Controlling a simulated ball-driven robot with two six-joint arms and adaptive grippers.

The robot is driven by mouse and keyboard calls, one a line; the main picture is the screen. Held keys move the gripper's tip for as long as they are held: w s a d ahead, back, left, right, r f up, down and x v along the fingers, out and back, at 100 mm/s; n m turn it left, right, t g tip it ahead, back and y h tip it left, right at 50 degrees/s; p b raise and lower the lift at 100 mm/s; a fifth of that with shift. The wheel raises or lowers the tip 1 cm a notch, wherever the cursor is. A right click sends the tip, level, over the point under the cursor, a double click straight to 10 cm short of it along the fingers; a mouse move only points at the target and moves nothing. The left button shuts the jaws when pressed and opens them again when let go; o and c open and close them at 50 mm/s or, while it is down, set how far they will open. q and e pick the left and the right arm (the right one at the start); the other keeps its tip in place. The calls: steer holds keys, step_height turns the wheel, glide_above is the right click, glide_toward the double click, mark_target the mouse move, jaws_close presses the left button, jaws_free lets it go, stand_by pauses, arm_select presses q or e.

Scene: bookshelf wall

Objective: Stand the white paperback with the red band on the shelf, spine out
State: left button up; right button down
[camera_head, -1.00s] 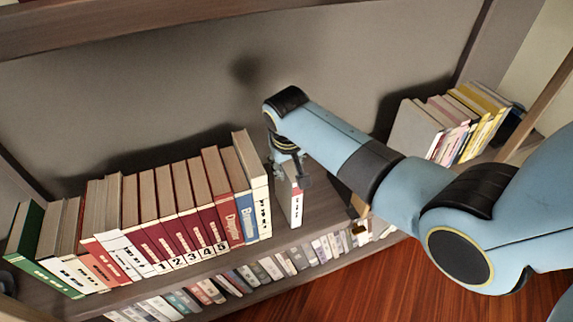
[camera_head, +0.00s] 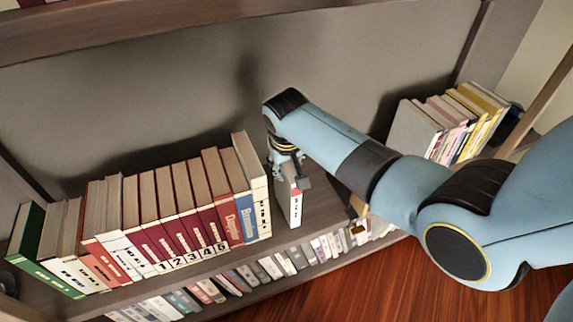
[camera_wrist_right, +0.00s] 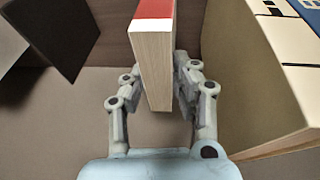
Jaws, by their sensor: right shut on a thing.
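The white paperback with the red band (camera_head: 295,206) stands upright on the shelf board, just right of the book row, with its spine facing out. A small gap separates it from the last book of the row. My right gripper (camera_head: 290,170) reaches down over its top and is shut on it. In the right wrist view the paperback (camera_wrist_right: 153,60) shows its page block and a red strip, between the two fingers of my right gripper (camera_wrist_right: 157,85). My left gripper is not in view.
A long book row (camera_head: 170,215) fills the shelf to the left. Its end book (camera_head: 252,180) is nearest the paperback. More books (camera_head: 455,125) stand at the far right. The shelf board (camera_head: 325,205) is bare right of the paperback. A lower shelf holds several books.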

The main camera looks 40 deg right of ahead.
steer(key=shift+f, duration=0.15)
steer(key=c, duration=1)
jaws_free()
steer(key=shift+o, duration=0.2)
steer(key=v, duration=1.2)
steer(key=s+d+f+n+g, duration=0.1)
steer(key=s+f, duration=1.7)
steer(key=s, duration=0.4)
steer(key=s+d+f+n+g+y, duration=0.1)
steer(key=s+f+n, duration=0.1)
steer(key=s+f, duration=1.6)
steer(key=shift+s+d+f, duration=0.2)
steer(key=shift+s+f, duration=0.15)
steer(key=shift+s, duration=1.85)
